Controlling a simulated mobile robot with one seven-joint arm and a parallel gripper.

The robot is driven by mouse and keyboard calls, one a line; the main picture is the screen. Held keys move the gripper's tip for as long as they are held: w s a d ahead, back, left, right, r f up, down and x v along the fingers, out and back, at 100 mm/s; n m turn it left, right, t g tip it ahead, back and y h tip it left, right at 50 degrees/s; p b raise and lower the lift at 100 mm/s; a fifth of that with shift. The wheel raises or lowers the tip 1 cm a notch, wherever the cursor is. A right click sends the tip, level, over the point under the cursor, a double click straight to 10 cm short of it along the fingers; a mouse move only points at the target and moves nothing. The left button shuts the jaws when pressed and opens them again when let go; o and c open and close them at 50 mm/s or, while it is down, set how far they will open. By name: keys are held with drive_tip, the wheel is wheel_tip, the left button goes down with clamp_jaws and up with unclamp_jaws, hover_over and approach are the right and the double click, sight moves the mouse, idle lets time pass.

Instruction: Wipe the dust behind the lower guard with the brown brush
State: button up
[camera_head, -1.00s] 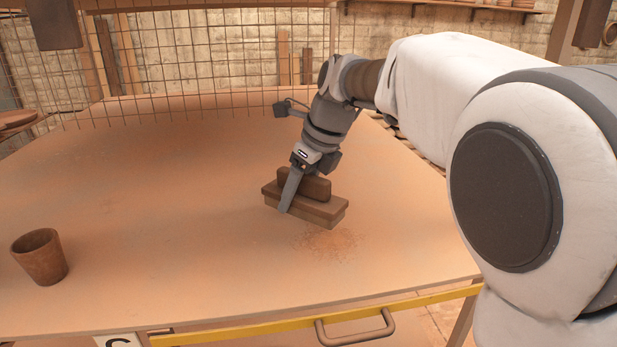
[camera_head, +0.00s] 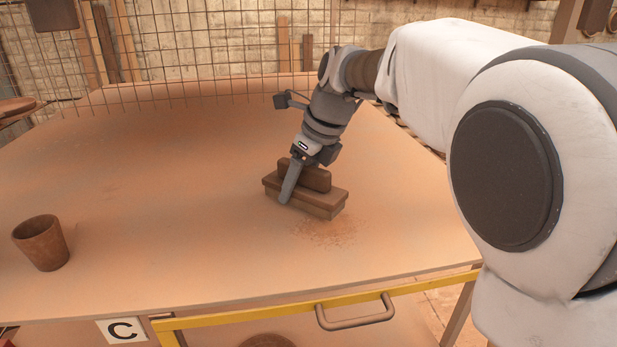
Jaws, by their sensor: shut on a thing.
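The brown brush (camera_head: 322,201) is a wide block with a raised grip on top, at the middle of the table. My gripper (camera_head: 290,186) is shut on its raised grip from above. The brush is low at the table top; I cannot tell if it touches it. A patch of reddish dust (camera_head: 328,233) lies on the table just in front of the brush. A yellow-framed guard (camera_head: 240,318) with a grey handle (camera_head: 355,312) runs along the table's front edge.
The dusty table (camera_head: 160,180) is mostly clear. A brown cup (camera_head: 41,242) stands at the left. A wire mesh (camera_head: 200,55) rises behind the table. A plate marked C (camera_head: 122,330) is at the front left. A round brown object (camera_head: 268,341) shows partly below the guard.

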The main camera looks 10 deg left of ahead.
drive_tip(key=shift+f+b, duration=0.4)
drive_tip(key=shift+f, duration=0.4)
